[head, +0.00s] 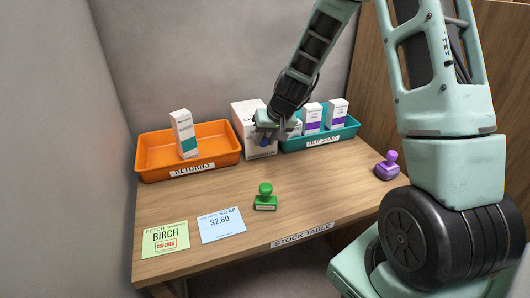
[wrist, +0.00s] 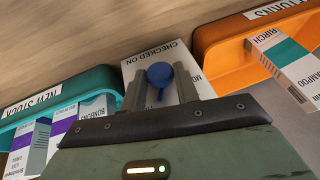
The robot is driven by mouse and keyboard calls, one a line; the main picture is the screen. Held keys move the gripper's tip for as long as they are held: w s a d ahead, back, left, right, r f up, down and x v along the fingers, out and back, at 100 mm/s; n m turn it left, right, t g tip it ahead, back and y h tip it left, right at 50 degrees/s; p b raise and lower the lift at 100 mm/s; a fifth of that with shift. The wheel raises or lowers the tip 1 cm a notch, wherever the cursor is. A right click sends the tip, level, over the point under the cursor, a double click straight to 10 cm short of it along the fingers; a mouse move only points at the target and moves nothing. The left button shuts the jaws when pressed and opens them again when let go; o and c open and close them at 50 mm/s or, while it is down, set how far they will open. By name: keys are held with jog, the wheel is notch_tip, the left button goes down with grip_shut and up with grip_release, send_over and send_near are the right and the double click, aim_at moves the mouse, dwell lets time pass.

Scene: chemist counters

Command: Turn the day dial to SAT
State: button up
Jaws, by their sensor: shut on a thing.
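The day dial is a blue round knob (wrist: 160,74) on a white box (wrist: 140,60) marked "CHECKED ON". My gripper (wrist: 160,88) is shut on the knob, one grey finger on each side of it. In the head view the white box (head: 244,112) stands at the back of the table between two trays, and my gripper (head: 265,141) is at its front, hiding much of its face. Part of a day name, seemingly "MO", shows beside a finger in the wrist view. The other day names and the dial's exact setting are hidden or too small to read.
An orange RETURNS tray (head: 150,160) is left of the box and a teal NEW STOCK tray (head: 345,132) right, both holding cartons. A green stamp (head: 265,198), purple stamp (head: 387,166), green card (head: 165,239) and blue card (head: 221,225) lie on the wooden table (head: 320,185).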

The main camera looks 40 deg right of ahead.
jog(key=y+b, duration=0.1)
jog(key=b, duration=0.2)
jog(key=f+y+b, duration=0.1)
jog(key=b, duration=0.3)
jog(key=shift+s+d+f+m+t, duration=0.1)
jog(key=shift+d+f+m+t, duration=0.05)
jog(key=shift+d+m+t, duration=0.15)
jog(key=y+b, duration=0.2)
jog(key=b, duration=0.3)
jog(key=shift+d+m+t, duration=0.15)
jog(key=shift+m+t, duration=0.15)
jog(key=shift+t, duration=0.1)
jog(key=y+b, duration=0.2)
jog(key=b, duration=0.1)
jog(key=shift+s+d+t+b, duration=0.1)
jog(key=shift+t+b, duration=0.3)
jog(key=shift+m+t+y+b, duration=0.5)
jog(key=shift+y+b, duration=0.7)
jog(key=shift+b, duration=0.05)
jog(key=o, duration=0.9)
jog(key=shift+o, duration=0.2)
jog(key=shift+d+r, duration=0.1)
jog(key=shift+r, duration=0.1)
